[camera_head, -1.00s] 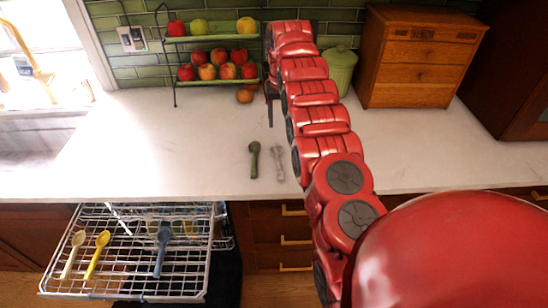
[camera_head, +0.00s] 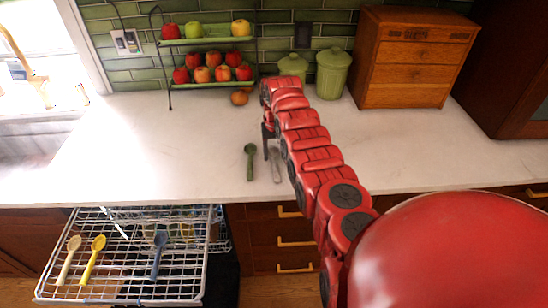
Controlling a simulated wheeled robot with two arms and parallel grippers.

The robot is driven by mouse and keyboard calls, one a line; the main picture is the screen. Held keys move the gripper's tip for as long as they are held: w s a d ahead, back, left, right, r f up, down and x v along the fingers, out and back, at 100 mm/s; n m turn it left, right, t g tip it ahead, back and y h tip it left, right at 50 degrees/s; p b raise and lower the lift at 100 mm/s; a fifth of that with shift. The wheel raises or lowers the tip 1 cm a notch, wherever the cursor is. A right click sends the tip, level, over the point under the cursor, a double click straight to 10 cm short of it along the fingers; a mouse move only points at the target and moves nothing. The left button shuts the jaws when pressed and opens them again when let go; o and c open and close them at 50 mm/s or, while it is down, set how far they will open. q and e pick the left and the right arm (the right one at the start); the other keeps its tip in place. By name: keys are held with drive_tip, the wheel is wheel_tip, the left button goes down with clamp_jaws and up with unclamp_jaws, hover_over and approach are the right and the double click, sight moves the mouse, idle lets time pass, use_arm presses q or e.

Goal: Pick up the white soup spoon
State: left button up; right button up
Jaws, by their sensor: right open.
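A pale, whitish spoon (camera_head: 275,168) lies on the white countertop (camera_head: 190,150), its handle toward the counter's front edge. A dark green spoon (camera_head: 250,160) lies just left of it. My right gripper (camera_head: 268,148) points down at the far end of my red arm, over or just beside the bowl end of the pale spoon. It is open and appears empty; whether it touches the spoon cannot be told. A cream spoon (camera_head: 68,260) lies in the dishwasher rack. My left gripper is not in view.
The pulled-out rack (camera_head: 125,284) also holds a yellow spoon (camera_head: 92,260) and a blue-grey spoon (camera_head: 159,254). Behind stand a two-tier fruit stand (camera_head: 208,40), green canisters (camera_head: 332,75) and a wooden drawer box (camera_head: 412,60). An orange fruit (camera_head: 239,98) lies near the stand. Counter left of the spoons is clear.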

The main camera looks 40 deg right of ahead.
sight(275, 164)
drive_tip(key=shift+f+b, duration=0.5)
drive_tip(key=shift+f, duration=0.8)
clamp_jaws()
